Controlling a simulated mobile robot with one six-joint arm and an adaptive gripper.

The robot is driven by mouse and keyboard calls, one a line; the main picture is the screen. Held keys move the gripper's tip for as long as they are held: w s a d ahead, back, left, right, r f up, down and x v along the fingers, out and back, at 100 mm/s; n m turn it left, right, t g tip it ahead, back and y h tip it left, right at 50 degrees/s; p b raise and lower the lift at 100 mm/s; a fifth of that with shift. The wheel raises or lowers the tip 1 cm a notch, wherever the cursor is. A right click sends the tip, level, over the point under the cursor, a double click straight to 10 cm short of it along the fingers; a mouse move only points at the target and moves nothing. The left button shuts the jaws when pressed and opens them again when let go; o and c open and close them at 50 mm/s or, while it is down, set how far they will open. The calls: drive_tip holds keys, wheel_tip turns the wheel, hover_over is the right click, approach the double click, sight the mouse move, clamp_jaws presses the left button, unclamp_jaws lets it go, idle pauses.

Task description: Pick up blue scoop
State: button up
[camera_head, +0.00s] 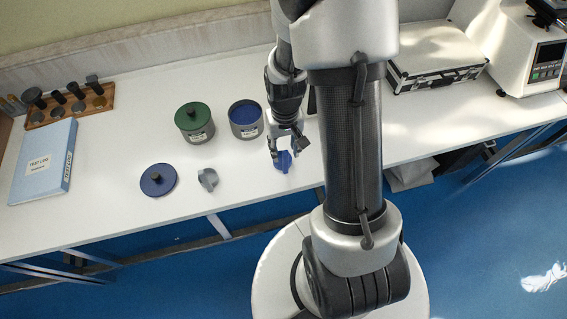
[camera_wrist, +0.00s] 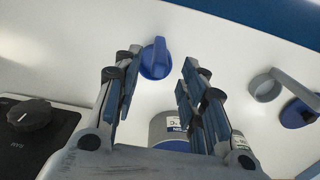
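The blue scoop (camera_head: 284,161) is on the white table near its front edge, right at my gripper's fingers. In the wrist view the blue scoop (camera_wrist: 156,59) shows a round body with a raised ridge across it. My gripper (camera_head: 285,148) is above the table at the scoop. In the wrist view my gripper (camera_wrist: 160,68) is open, with one finger on each side of the scoop. Gaps show between the fingers and the scoop. Part of the scoop is hidden by the fingers in the head view.
An open jar with blue contents (camera_head: 246,133) and a green-lidded jar (camera_head: 194,118) stand behind to the left. A grey scoop (camera_head: 208,179) and a blue lid (camera_head: 158,180) lie further left. A black device with a knob (camera_wrist: 32,125) shows in the wrist view.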

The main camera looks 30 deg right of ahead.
sight(285, 158)
wheel_tip(285, 158, down, 6)
drive_tip(key=shift+d+r+b, duration=0.1)
drive_tip(key=shift+b, duration=1.15)
drive_tip(key=shift+c, duration=0.5)
clamp_jaws()
